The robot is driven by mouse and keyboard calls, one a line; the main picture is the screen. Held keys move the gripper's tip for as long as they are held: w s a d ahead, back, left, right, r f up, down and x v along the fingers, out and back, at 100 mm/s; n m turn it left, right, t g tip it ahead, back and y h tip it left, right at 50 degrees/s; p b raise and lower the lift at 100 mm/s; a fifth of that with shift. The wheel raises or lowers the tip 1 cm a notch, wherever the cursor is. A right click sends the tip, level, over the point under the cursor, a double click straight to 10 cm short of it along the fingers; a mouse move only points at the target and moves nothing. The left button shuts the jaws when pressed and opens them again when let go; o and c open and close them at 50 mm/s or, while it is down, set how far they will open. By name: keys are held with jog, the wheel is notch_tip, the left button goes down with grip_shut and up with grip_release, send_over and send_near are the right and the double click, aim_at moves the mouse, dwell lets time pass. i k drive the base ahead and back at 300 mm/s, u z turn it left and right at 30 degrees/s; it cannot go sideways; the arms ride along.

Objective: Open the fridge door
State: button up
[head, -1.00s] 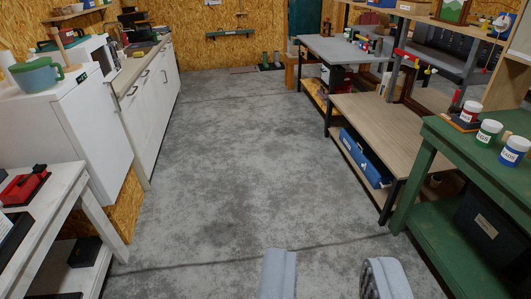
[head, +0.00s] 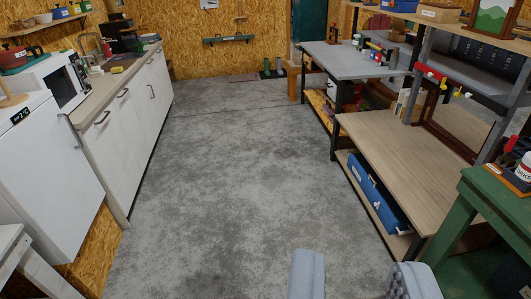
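A white box-shaped appliance with a small dark display, which looks like the fridge (head: 50,165), stands at the left on a chipboard base.
White cabinets (head: 135,130) with dark handles run on beyond the fridge. A white table (head: 12,240) is at the lower left. A wooden bench (head: 415,150) and a green table (head: 490,195) line the right. The concrete floor (head: 235,170) between is clear.

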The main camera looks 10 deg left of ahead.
aim_at(46, 177)
jog(key=u, duration=0.1)
jog(key=i, duration=1.35)
jog(key=u, duration=0.55)
jog(key=i, duration=1.3)
jog(key=u, duration=0.8)
jog(key=i, duration=1.3)
jog(key=u, duration=0.45)
